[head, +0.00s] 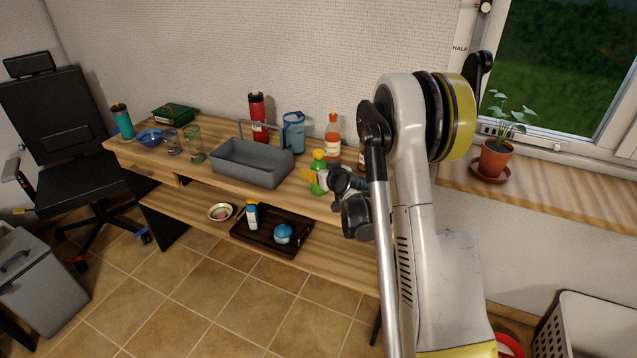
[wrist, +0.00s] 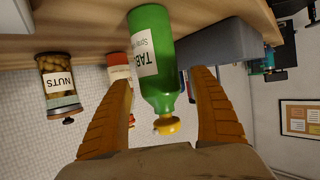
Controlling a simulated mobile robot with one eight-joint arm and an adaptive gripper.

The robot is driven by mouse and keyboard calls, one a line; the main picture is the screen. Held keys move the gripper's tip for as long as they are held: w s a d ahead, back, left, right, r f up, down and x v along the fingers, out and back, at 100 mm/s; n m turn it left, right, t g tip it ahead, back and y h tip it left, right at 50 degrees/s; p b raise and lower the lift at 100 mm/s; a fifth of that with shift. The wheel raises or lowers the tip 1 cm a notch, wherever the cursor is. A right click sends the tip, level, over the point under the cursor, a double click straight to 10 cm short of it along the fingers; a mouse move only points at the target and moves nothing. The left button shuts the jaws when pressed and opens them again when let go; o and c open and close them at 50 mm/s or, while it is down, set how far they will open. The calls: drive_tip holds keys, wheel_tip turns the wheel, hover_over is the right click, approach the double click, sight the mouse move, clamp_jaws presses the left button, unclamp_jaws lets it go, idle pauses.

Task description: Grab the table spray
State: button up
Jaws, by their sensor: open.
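The table spray is a green bottle with a yellow cap and a white label, standing on the upper desk top in the head view (head: 318,163). In the wrist view the bottle (wrist: 160,60) appears upside down, with its cap toward the camera. My gripper (wrist: 163,80) is open, with one orange finger on each side of the bottle. A gap shows on both sides, so the fingers do not seem to press on it. In the head view my gripper (head: 322,178) is right at the bottle and partly covers it.
A grey caddy (head: 250,164) stands left of the spray. An orange-red sauce bottle (head: 333,138) and a blue pitcher (head: 293,132) stand behind. A nuts jar (wrist: 58,85) is beside it in the wrist view. A dark tray (head: 272,231) lies on the lower shelf.

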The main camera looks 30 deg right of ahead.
drive_tip(key=shift+w, duration=0.2)
drive_tip(key=c, duration=1.5)
drive_tip(key=shift+r, duration=0.1)
